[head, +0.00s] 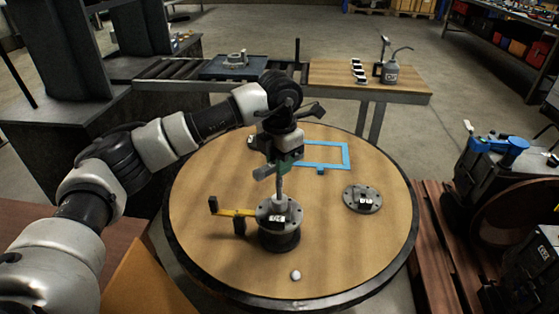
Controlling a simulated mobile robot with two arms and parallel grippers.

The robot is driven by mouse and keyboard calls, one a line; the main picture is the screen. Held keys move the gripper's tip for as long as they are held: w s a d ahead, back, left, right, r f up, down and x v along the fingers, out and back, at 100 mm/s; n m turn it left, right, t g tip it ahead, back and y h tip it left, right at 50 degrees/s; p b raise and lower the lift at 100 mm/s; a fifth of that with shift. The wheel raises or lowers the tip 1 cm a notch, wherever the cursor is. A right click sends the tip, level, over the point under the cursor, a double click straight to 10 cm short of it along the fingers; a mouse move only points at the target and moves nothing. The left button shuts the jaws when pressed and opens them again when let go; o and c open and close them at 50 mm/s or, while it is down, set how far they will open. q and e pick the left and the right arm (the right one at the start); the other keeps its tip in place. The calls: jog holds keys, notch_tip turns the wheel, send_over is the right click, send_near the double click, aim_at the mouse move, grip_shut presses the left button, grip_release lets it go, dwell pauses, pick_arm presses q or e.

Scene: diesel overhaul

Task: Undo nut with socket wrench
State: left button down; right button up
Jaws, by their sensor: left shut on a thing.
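My left arm reaches in from the left over the round wooden table (350,260). My left gripper (284,150) is shut on the socket wrench (281,183), which points straight down. The wrench's lower end meets the top of a flanged metal part (279,238) on the table. The nut is hidden under the wrench's end, so I cannot tell how it is seated. A yellow clamp or handle (236,212) sits against the left side of the flanged part. My right gripper is not in view.
A round flange (362,198) lies right of the part. A blue frame (345,155) lies at the table's back. A small white ball (295,275) is near the front. A bench (405,93) with an oil can (390,72) stands behind. Machinery (500,185) stands at right.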

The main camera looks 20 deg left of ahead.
pick_arm(q)
jog(key=shift+r+p, duration=0.5)
jog(key=shift+r, duration=0.35)
jog(key=shift+f+m+b, duration=0.1)
jog(key=shift+m+b, duration=0.2)
jog(key=shift+m, duration=0.9)
jog(key=m+b, duration=0.1)
jog(key=m, duration=1.3)
jog(key=shift+m+b, duration=0.3)
jog(key=shift+b, duration=0.1)
jog(key=m, duration=0.8)
jog(key=shift+m+b, duration=0.3)
jog(key=m, duration=0.4)
jog(key=shift+s, duration=0.1)
jog(key=shift+m, duration=1.8)
